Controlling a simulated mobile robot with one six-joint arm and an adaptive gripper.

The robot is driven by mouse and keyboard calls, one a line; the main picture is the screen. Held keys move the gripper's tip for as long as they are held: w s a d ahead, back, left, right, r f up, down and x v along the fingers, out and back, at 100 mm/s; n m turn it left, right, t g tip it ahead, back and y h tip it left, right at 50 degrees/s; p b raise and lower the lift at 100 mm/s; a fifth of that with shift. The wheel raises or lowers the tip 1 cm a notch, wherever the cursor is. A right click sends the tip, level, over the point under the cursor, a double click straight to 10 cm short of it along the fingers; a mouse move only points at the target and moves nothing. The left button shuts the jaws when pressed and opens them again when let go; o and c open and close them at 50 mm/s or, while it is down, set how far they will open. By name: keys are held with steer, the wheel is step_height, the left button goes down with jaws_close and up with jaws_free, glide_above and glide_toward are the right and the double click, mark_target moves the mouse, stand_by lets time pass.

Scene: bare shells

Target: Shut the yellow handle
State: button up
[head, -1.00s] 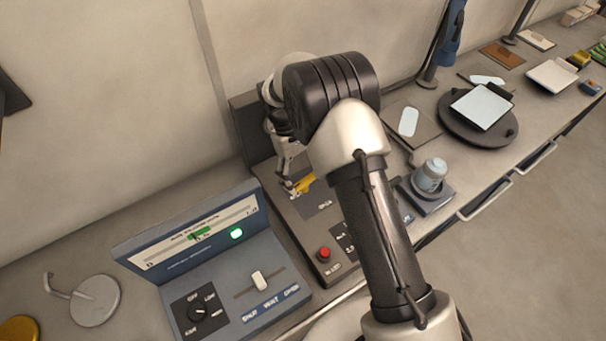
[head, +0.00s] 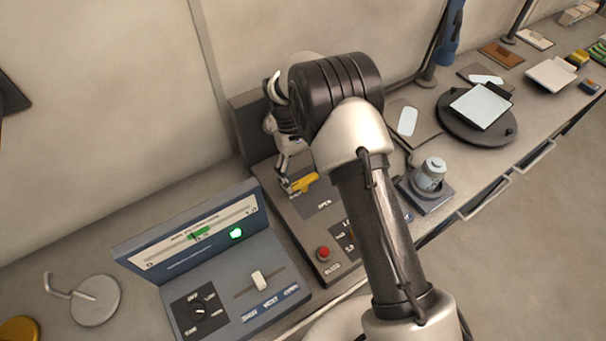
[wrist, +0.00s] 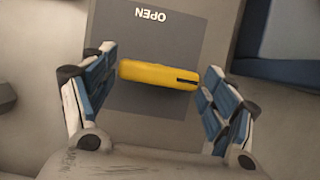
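The yellow handle (head: 302,184) is a short bar on the dark plate of a grey panel, beside an OPEN label (head: 323,204). In the wrist view the handle (wrist: 158,75) lies across the picture between my two fingers, with its ends close to the blue finger pads. My gripper (wrist: 156,72) is spread wide over it. Whether a pad touches the handle cannot be told. In the head view my gripper (head: 284,184) is at the handle's left end, low over the panel, partly hidden by my arm.
The grey panel also carries a red button (head: 323,254). A blue console (head: 220,285) with a dial and slider stands in front left. A grey jar (head: 430,174) on a square base stands right of my arm. A wall is close behind.

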steer(key=shift+o, duration=1.4)
steer(key=shift+r, duration=0.1)
steer(key=v, duration=1.2)
steer(key=shift+w, duration=0.1)
